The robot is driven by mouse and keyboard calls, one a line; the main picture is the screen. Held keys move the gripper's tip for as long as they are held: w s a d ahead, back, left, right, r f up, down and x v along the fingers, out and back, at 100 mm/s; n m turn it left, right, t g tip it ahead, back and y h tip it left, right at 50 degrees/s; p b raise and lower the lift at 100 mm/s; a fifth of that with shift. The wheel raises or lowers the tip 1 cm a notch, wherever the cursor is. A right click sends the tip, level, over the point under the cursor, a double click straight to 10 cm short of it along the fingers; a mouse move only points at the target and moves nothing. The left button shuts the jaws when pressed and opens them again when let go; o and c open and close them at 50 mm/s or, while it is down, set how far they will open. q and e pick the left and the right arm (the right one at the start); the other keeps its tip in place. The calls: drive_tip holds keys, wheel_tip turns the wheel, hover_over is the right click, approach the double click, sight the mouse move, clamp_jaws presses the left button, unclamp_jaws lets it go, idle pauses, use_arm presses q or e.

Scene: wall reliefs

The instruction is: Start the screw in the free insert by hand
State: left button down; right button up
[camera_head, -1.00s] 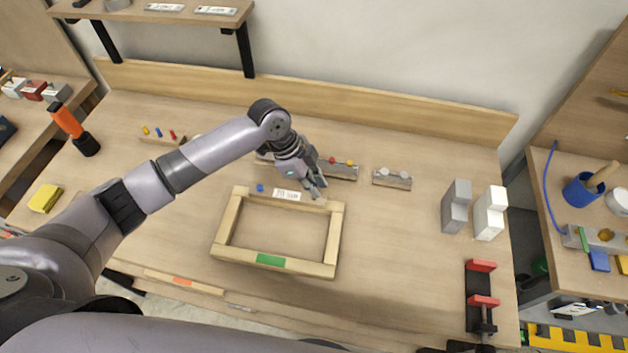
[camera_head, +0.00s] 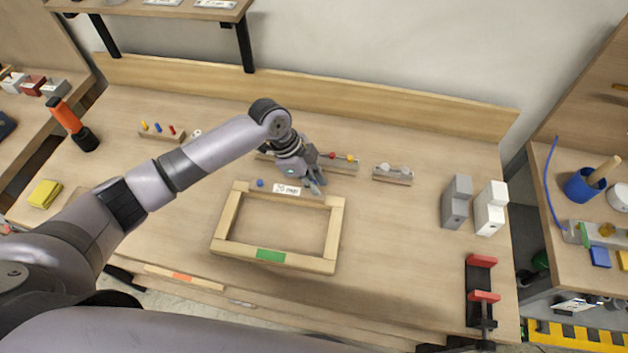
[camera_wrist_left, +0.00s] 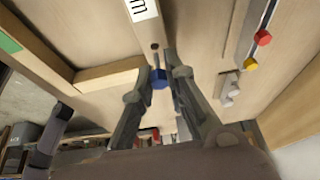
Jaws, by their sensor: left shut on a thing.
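A light wooden frame (camera_head: 230,217) lies on the workbench, with a white label (camera_head: 287,189) and a blue screw head (camera_head: 260,183) on its far bar. My left gripper (camera_head: 317,188) is over the right end of that bar. In the left wrist view the gripper (camera_wrist_left: 158,75) is shut on a blue screw (camera_wrist_left: 159,78), whose head shows between the fingertips. A dark round hole (camera_wrist_left: 154,46), the free insert, shows in the bar just past the screw. I cannot tell whether the screw tip touches it. My right gripper is out of view.
A rail with red and yellow knobs (camera_head: 345,160) lies behind the gripper, with a small block (camera_head: 392,175) to its right. Grey (camera_head: 457,202) and white (camera_head: 490,208) stepped blocks and a red-black clamp (camera_head: 481,297) stand right. The bench between frame and clamp is clear.

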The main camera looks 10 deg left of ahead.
use_arm(q)
drive_tip(key=shift+p, duration=0.45)
idle(1.1)
drive_tip(key=shift+f+b, duration=0.55)
drive_tip(key=shift+f, duration=0.35)
drive_tip(key=shift+r, duration=0.15)
drive_tip(key=shift+r+p, duration=0.5)
drive_tip(key=shift+p, duration=0.2)
drive_tip(key=shift+p, duration=0.45)
idle(1.5)
drive_tip(key=shift+f+b, duration=0.4)
drive_tip(key=shift+f, duration=0.2)
drive_tip(key=c, duration=1.5)
unclamp_jaws()
drive_tip(key=shift+c, duration=0.2)
